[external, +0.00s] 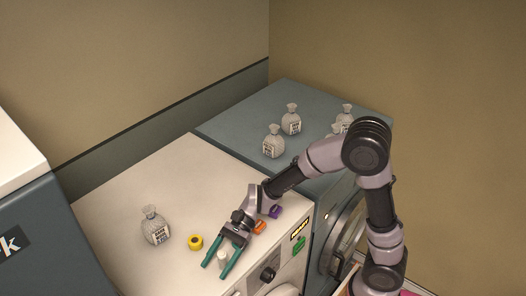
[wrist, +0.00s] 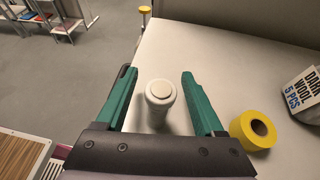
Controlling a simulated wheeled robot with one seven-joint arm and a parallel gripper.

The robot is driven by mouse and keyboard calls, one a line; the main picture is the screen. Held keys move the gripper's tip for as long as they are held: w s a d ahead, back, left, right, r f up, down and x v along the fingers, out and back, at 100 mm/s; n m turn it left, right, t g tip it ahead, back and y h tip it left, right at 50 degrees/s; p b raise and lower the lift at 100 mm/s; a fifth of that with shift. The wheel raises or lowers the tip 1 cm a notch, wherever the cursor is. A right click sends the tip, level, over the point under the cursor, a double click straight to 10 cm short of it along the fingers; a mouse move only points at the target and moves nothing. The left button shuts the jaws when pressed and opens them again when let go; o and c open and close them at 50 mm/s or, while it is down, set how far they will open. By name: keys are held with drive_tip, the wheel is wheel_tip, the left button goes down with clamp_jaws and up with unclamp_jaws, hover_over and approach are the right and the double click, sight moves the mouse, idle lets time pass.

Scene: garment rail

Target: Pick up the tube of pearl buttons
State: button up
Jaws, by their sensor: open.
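The white capped tube (wrist: 160,95), which I take for the tube of pearl buttons, stands upright on the white machine top. In the wrist view it is between the two green fingers of my gripper (wrist: 155,90), with a gap on each side. In the external view the tube (external: 222,257) shows as a small white shape between the fingertips of my gripper (external: 222,262), close to the top's front edge. The gripper is open and holds nothing. No label can be read on the tube.
A yellow roll (external: 195,242) lies left of my gripper, with a grey labelled bag (external: 155,226) beyond it. Orange (external: 259,227) and purple (external: 275,212) items lie near my wrist. Several bags (external: 291,120) stand on the blue-grey machine (external: 235,123). The white top's back (external: 180,165) is clear.

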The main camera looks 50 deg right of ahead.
drive_tip(key=shift+a+f, duration=0.1)
drive_tip(key=shift+a, duration=0.1)
clamp_jaws()
